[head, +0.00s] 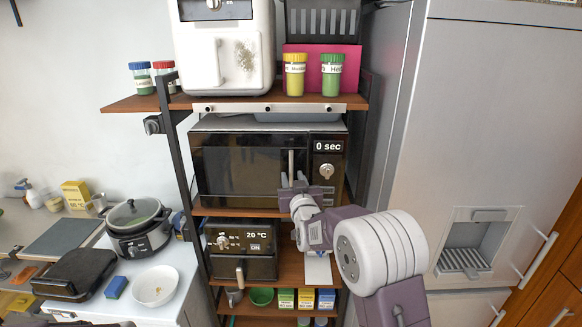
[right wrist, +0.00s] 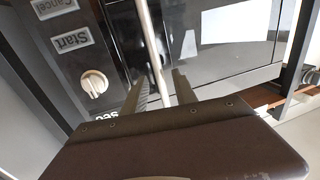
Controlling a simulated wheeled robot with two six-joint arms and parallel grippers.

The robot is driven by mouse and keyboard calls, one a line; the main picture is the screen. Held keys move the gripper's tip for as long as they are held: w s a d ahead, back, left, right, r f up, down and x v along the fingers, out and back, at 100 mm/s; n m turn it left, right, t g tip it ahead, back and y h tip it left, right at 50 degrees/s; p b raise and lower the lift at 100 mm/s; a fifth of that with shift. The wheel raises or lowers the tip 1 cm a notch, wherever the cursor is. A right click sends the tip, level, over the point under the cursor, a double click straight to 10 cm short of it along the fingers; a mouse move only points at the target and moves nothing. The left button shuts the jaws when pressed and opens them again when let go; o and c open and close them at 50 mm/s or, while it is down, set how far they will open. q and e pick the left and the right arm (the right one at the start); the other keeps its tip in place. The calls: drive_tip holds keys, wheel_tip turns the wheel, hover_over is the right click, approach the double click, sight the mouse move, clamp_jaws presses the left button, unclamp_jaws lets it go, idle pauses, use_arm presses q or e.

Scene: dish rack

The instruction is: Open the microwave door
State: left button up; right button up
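The black microwave (head: 240,165) stands on the middle shelf with its door shut. Its display reads "0 sec". The upright silver door handle (head: 291,160) is at the right side of the door, and it also shows in the right wrist view (right wrist: 150,45). My right gripper (head: 293,178) is at the lower part of the handle. In the right wrist view its two fingers (right wrist: 160,92) stand apart, one on each side of the handle, with small gaps visible.
A toaster oven (head: 241,250) sits on the shelf below, and a white appliance (head: 222,50) and spice jars (head: 295,75) are above. The grey fridge (head: 480,130) stands close on the right. A dark rack post (head: 180,150) is left of the microwave. Space before the door's left part looks clear.

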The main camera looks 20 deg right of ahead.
sight(292, 175)
drive_tip(key=w+p, duration=0.1)
drive_tip(key=w, duration=0.2)
drive_tip(key=shift+w+d, duration=0.15)
clamp_jaws()
idle(1.3)
